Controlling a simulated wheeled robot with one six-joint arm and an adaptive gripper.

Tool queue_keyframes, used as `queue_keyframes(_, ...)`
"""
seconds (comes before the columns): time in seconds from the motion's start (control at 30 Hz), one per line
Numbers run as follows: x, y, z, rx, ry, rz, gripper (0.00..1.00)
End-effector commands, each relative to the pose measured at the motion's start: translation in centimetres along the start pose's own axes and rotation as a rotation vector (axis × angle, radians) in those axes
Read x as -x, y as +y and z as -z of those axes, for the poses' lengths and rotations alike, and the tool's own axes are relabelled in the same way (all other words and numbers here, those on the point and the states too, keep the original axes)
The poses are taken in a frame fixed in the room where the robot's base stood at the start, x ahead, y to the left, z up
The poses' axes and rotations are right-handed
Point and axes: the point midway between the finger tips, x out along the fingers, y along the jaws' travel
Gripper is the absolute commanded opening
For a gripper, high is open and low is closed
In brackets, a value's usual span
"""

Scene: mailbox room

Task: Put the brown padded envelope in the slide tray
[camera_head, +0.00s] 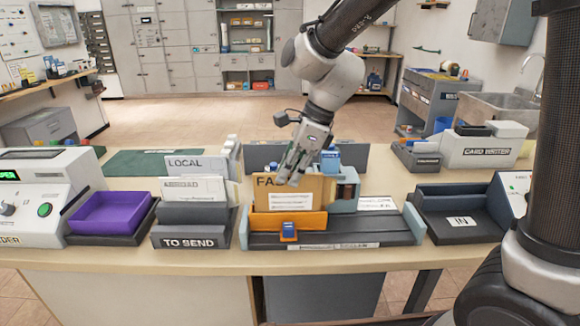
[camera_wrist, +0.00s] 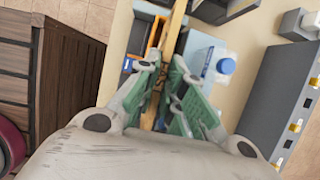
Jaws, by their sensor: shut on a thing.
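The brown padded envelope (camera_head: 262,191) stands upright, with a white label and large letters partly hidden by my gripper (camera_head: 293,178). My gripper points down and is shut on its top edge, toward the right corner. In the wrist view the envelope (camera_wrist: 176,27) shows as a thin brown edge running between the green-padded fingers (camera_wrist: 172,88). The envelope's bottom is hidden behind an orange holder (camera_head: 289,221). This holder is at the left of a long dark grey tray (camera_head: 370,232) with light blue ends, which looks like the slide tray. I cannot tell whether the envelope's bottom touches anything.
A light blue box (camera_head: 343,202) and a bottle with a blue cap (camera_wrist: 226,66) are close on the right. The IN tray (camera_head: 460,222) is at right.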

Motion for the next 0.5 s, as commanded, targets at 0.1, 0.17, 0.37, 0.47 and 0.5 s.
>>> queue_keyframes(0.1, -0.55, 0.02, 0.25, -0.001, 0.001, -0.001, 0.00)
queue_keyframes(0.17, -0.64, 0.02, 0.28, -0.001, 0.000, -0.001, 0.00)
queue_keyframes(0.37, -0.63, 0.01, 0.28, -0.001, 0.000, 0.000, 0.00)
queue_keyframes(0.47, -0.75, 0.02, 0.32, -0.001, 0.000, -0.001, 0.00)
queue_keyframes(0.5, -0.87, 0.02, 0.37, -0.001, 0.000, -0.001, 0.00)
